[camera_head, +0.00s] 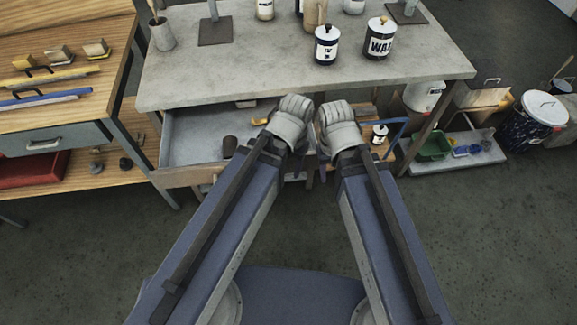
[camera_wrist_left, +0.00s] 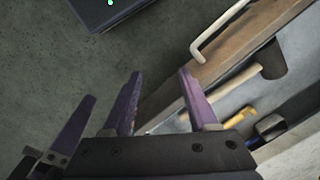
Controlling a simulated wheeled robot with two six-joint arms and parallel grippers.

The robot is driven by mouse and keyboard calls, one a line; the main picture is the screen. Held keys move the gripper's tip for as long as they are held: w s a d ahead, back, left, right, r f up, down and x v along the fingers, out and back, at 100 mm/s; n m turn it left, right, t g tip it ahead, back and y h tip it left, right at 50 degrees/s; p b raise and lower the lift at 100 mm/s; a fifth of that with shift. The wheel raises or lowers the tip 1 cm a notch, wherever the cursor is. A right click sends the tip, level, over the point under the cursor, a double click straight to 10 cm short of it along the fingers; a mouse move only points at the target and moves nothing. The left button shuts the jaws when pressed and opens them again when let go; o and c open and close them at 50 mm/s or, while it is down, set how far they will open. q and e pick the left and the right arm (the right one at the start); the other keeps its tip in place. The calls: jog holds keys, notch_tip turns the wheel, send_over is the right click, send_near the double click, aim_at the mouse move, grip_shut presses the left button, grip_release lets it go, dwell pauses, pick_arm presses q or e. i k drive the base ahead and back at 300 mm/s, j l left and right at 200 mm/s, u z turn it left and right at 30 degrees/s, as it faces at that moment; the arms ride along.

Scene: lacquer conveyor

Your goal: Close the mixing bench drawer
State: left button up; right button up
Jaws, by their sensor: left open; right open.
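The mixing bench drawer (camera_head: 195,135) is pulled open under the grey bench top, left of centre in the head view. Its brown wooden front (camera_wrist_left: 175,80) runs diagonally in the left wrist view, with a pale bar handle (camera_wrist_left: 215,35) on its outer face. My left gripper (camera_wrist_left: 158,76) is open and empty, its purple fingers close to the drawer front near its right end. I cannot tell whether they touch it. My right gripper (camera_head: 318,176) is beside it in the head view, largely hidden by its wrist. The wrists cover the drawer's right part.
The drawer holds a dark cup (camera_head: 229,146) and a yellow-handled tool (camera_wrist_left: 229,120). Tins, including a WAX tin (camera_head: 380,40), stand on the bench top (camera_head: 250,70). A wooden workbench (camera_head: 105,75) adjoins at left. Low shelves and a bucket (camera_head: 535,118) are at right. Floor in front is clear.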

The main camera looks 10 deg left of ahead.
aim_at(191, 151)
jog(key=k+j, duration=0.9)
jog(key=k, duration=0.05)
